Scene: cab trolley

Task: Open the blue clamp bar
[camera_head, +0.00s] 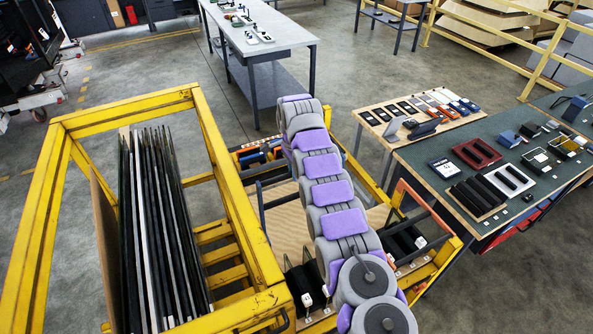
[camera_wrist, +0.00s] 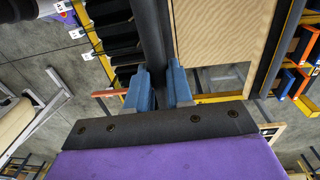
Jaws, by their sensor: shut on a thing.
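In the wrist view, my gripper (camera_wrist: 158,88) has two blue fingers closed around a dark round bar (camera_wrist: 153,40). The bar runs up the picture between black slotted holders and a ribbed tan panel (camera_wrist: 225,30). It looks dark grey rather than blue here. In the head view, my grey and purple arm reaches over the yellow trolley (camera_head: 232,200) and hides my gripper and the held bar. A dark blue bar (camera_head: 262,210) shows left of my arm, and a dark bar (camera_head: 428,207) shows right of it. I cannot tell which one is held.
Upright dark panels (camera_head: 155,230) fill the trolley's left rack. A green-topped workbench (camera_head: 440,160) with parts stands close on the right. A grey table (camera_head: 265,40) stands behind.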

